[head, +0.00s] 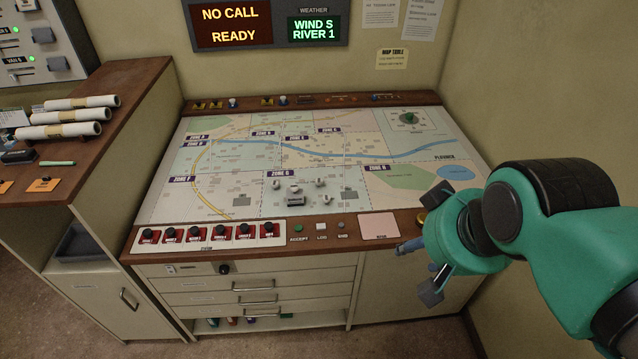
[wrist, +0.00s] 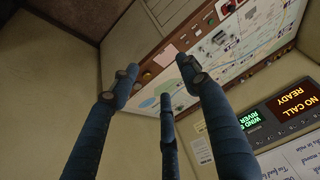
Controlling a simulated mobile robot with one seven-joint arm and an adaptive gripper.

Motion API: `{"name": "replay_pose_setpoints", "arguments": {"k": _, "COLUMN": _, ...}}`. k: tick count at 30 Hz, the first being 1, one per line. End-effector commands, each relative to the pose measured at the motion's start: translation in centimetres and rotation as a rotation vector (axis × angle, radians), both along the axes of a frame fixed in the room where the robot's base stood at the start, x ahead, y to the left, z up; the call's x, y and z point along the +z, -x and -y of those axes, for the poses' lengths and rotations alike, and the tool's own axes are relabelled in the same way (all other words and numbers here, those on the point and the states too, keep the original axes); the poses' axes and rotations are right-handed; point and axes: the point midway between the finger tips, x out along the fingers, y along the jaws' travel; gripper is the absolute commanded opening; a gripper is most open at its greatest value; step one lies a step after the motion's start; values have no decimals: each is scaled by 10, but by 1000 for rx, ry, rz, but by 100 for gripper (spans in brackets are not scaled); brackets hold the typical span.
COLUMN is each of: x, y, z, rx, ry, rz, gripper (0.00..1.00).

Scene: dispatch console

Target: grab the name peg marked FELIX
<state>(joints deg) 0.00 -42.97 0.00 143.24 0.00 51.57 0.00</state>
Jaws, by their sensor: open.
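I cannot make out a peg marked FELIX in either view; no name lettering on any peg is readable. Several small grey and white pieces stand on the map around Zone G, among them a grey block (head: 296,201) and a white piece (head: 321,183). My gripper (head: 416,270) is at the front right corner of the console, off its front edge, with its fingers apart and nothing between them. In the wrist view my gripper (wrist: 158,82) shows three spread blue fingers, with the wall and the console's edge beyond.
The map console (head: 240,205) has a row of red-based knobs (head: 206,233) and a pink pad (head: 378,226) along its front. Small coloured items (head: 232,321) lie in an open shelf below the drawers. Rolled papers (head: 66,116) and an orange tag (head: 43,185) lie on the left counter.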

Motion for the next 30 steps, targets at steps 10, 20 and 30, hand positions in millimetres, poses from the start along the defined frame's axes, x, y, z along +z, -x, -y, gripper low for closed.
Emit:
{"name": "replay_pose_setpoints", "arguments": {"k": 10, "x": 8, "y": -20, "z": -2, "rx": 4, "ry": 0, "rz": -5, "gripper": 46}}
{"name": "replay_pose_setpoints", "arguments": {"k": 20, "x": 24, "y": -86, "z": -7, "rx": 18, "ry": 0, "rz": -18, "gripper": 46}}
{"name": "replay_pose_setpoints", "arguments": {"k": 30, "x": 28, "y": -167, "z": -17, "rx": 34, "ry": 1, "rz": -30, "gripper": 46}}
